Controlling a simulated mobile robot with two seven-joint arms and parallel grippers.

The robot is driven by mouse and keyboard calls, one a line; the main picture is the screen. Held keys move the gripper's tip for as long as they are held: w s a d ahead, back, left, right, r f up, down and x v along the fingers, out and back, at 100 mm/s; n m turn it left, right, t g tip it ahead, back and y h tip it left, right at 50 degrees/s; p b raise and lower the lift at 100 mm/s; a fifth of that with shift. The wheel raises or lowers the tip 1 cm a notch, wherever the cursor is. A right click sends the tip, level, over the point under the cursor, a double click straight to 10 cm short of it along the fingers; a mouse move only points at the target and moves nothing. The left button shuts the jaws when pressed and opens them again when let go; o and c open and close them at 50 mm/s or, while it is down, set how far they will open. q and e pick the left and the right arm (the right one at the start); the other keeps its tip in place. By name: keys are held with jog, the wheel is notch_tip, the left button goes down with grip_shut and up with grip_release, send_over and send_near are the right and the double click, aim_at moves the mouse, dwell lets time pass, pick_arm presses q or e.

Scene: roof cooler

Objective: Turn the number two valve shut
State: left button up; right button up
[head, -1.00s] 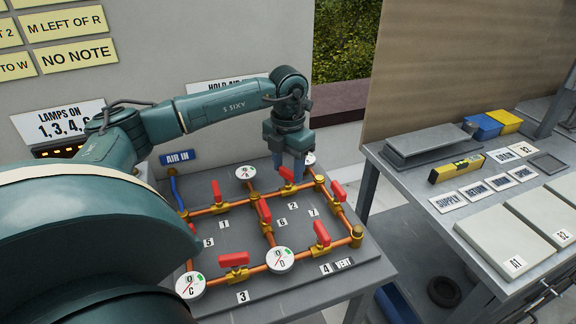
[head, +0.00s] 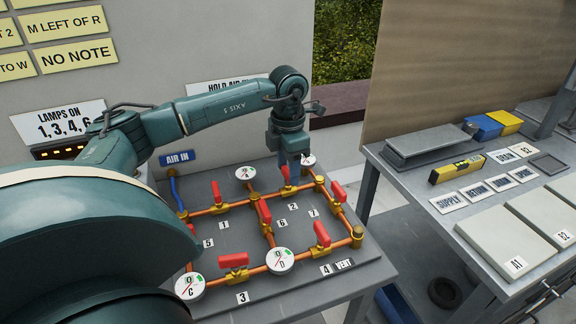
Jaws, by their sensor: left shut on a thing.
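The pipe board (head: 355,282) carries copper pipes and several valves with red handles. The number 2 label (head: 293,207) lies just below the top pipe run. My left gripper (head: 290,182) points down over the valve above that label, shut on its handle. The yellow valve body (head: 289,190) shows only in part under the fingertips. My right gripper is not in view.
Neighbouring red handles stand at valve 1 (head: 216,193), valve 6 (head: 264,211) and valve 7 (head: 338,192). A grey workbench (head: 405,185) with plates and labels stands to the right.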

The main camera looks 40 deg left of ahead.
pick_arm(q)
jog(key=shift+r, duration=0.1)
jog(key=o, duration=1)
notch_tip(320, 180, up, 13)
jog(key=shift+d, duration=0.1)
dwell(0.5)
